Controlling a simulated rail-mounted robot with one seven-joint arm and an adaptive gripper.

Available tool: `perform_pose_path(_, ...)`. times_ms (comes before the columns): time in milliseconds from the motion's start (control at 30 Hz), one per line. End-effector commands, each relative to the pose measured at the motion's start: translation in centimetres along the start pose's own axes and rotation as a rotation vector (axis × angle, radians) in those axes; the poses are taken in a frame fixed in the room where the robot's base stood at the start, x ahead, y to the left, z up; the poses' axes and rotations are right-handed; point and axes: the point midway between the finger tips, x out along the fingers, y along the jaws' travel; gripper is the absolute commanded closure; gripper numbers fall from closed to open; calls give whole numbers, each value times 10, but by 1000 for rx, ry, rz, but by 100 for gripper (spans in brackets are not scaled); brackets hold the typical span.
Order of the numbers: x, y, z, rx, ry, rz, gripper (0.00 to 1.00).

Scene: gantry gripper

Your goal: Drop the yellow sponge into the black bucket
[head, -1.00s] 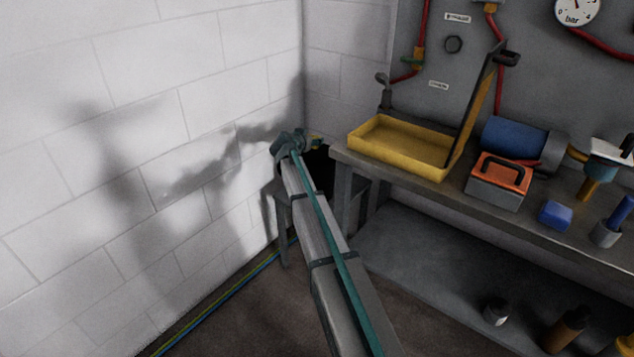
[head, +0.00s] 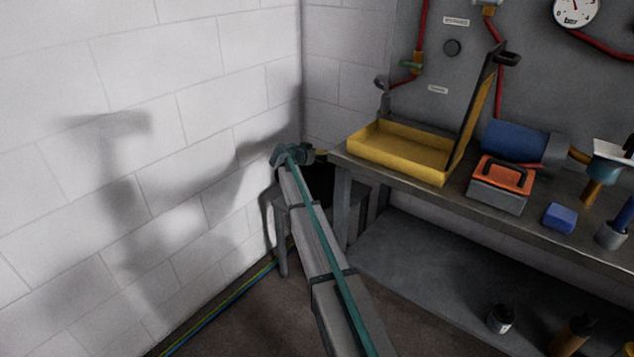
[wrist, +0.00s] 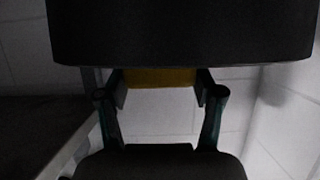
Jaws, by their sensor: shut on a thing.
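My gripper (head: 313,156) is at the end of my arm near the wall corner, left of the bench. In the wrist view its two fingers (wrist: 161,85) are closed on the yellow sponge (wrist: 160,77). Only a small yellow end of the sponge shows in the head view (head: 321,153). The black bucket (head: 322,184) appears as a dark shape just below my gripper, on a grey stool and partly hidden by my arm. A wide black shape (wrist: 180,35) fills the top of the wrist view and hides the fingertips; it may be the bucket.
The grey stool (head: 281,235) stands between the white wall (head: 150,150) and the workbench (head: 430,182). A yellow tray (head: 400,155) sits near the bench's left end. An orange-lidded box (head: 500,185) and a blue block (head: 560,217) are farther right.

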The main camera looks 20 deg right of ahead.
Motion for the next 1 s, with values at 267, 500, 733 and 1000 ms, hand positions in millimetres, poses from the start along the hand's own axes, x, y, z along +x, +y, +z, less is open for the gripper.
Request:
perform_pose_path(267, 3, 0, 6, 1, 1, -1, 63)
perform_pose_path(500, 2, 0, 6, 1, 0, -1, 13)
perform_pose_path(733, 3, 0, 6, 1, 0, -1, 4)
perform_pose_path(1000, -3, 0, 7, 1, 0, -2, 4)
